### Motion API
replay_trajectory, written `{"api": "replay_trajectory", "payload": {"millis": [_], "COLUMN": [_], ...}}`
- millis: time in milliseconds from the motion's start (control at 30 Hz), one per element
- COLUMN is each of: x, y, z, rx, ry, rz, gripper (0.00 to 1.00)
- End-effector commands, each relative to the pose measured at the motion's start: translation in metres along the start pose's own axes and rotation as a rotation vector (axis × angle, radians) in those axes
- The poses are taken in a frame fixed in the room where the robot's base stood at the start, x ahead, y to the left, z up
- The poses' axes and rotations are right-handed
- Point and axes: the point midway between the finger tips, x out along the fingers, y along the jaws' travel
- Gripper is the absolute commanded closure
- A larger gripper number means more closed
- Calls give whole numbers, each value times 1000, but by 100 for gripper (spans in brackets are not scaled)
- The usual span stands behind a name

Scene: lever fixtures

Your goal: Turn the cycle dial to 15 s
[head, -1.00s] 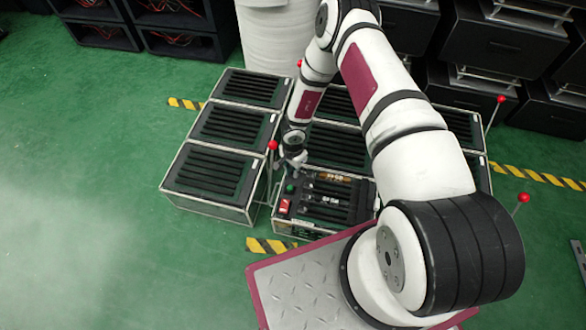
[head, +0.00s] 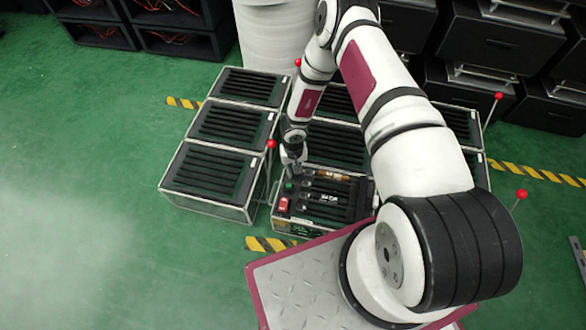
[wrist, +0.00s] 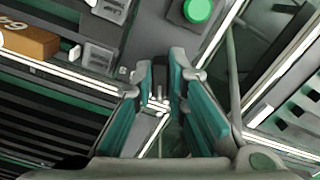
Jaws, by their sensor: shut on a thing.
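My gripper (head: 293,170) is over the back left part of the front fixture's panel (head: 318,232). In the wrist view its teal-padded fingers (wrist: 162,82) are close together, shut on a small grey part between the tips. I take this to be the cycle dial, but the fingers cover most of it and its setting cannot be read. A green button (wrist: 197,10) is just beyond the fingertips; it also shows in the head view (head: 289,186). A red switch (head: 284,205) is on the same panel, nearer the front.
Slatted black boxes in pale frames (head: 207,177) stand left of and behind the panel. Red-knobbed levers rise close by, one (head: 271,143) just left of my gripper and another (head: 521,194) at the right. An orange-brown block (wrist: 25,40) lies left in the wrist view. Green floor is clear at left.

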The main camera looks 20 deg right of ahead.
Motion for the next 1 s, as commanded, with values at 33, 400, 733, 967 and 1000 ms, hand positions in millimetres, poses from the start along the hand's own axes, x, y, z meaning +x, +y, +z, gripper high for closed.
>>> {"api": "replay_trajectory", "payload": {"millis": [33, 400, 733, 967, 1000], "x": [0, 0, 0, 0, 0], "y": [1, 3, 4, 4, 4], "z": [0, -1, -2, -2, -2], "rx": [-42, -373, -571, -633, -638], "ry": [0, 0, 0, 0, 0], "rz": [1, 1, 1, 1, 1], "gripper": [100, 100, 100, 100, 100]}}
